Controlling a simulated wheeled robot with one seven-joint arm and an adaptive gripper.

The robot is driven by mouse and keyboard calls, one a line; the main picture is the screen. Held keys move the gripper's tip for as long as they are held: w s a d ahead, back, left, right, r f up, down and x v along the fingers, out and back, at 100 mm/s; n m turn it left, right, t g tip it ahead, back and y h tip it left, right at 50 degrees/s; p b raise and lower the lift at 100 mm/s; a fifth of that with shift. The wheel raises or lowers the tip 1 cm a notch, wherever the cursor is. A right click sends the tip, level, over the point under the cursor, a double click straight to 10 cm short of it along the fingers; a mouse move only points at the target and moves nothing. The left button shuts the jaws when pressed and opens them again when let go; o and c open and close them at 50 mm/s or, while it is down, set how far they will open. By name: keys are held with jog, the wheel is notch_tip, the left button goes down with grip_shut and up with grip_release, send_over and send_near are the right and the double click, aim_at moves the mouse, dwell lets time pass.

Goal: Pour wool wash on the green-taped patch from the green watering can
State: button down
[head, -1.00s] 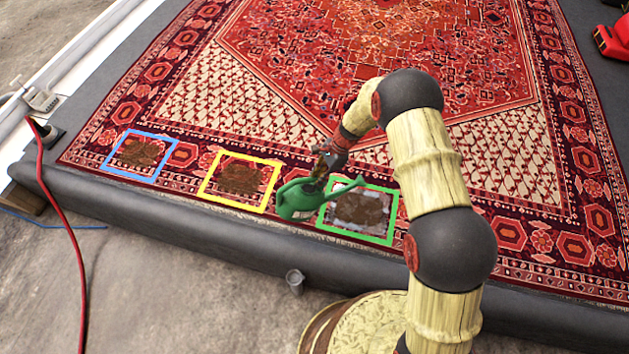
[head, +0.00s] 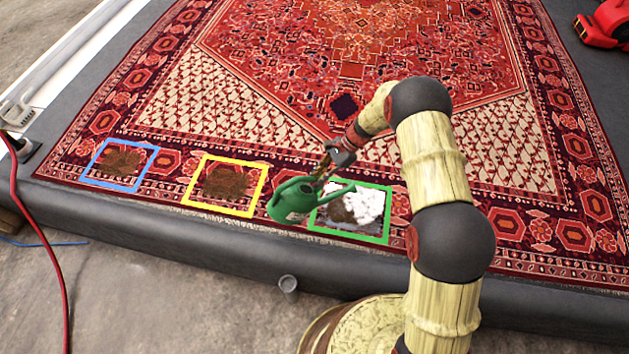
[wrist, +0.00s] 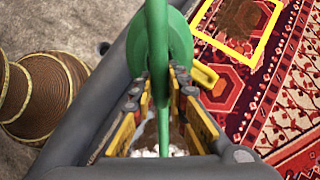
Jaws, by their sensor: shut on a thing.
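The green watering can (head: 292,203) is in my gripper (head: 324,176), held over the left side of the green-taped patch (head: 376,237). Its spout points right over the patch and looks roughly level or slightly tilted. White foam (head: 368,203) covers the upper and right part of the brown stain (head: 338,211) inside the green tape. In the wrist view the fingers (wrist: 163,115) are shut on the can's green handle (wrist: 158,60), with the can's round body beyond. A bit of white foam shows between the fingers at the bottom. The can's inside is hidden.
A yellow-taped patch (head: 212,206) and a blue-taped patch (head: 95,180), both with brown stains, lie to the left on the red rug (head: 330,60). A red machine (head: 604,25) is at far right.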

aim_at(297, 200)
jog(key=shift+w+d+f+y+b, duration=0.4)
jog(key=shift+d+f+b, duration=0.2)
jog(key=shift+b, duration=0.3)
jog(key=shift+s+a+r, duration=0.15)
jog(key=shift+s+r, duration=0.05)
jog(key=shift+s, duration=0.55)
jog(key=shift+s+a+p, duration=0.65)
jog(key=shift+s+p, duration=0.25)
jog(key=shift+s, duration=2.35)
jog(key=shift+w+a+f, duration=0.1)
jog(key=shift+w+a, duration=0.05)
jog(key=shift+a, duration=0.7)
jog(key=shift+w+a+r, duration=0.1)
jog(key=shift+w+a, duration=0.1)
jog(key=shift+a, duration=0.65)
jog(key=shift+w+a+f, duration=0.1)
jog(key=shift+w+a, duration=0.05)
jog(key=shift+a, duration=0.7)
jog(key=shift+w+d+b, duration=0.3)
jog(key=shift+w, duration=1)
jog(key=shift+w+d+b, duration=0.25)
jog(key=shift+w+b, duration=0.05)
jog(key=shift+w, duration=1)
jog(key=shift+w+d+b, duration=0.3)
jog(key=shift+w, duration=1)
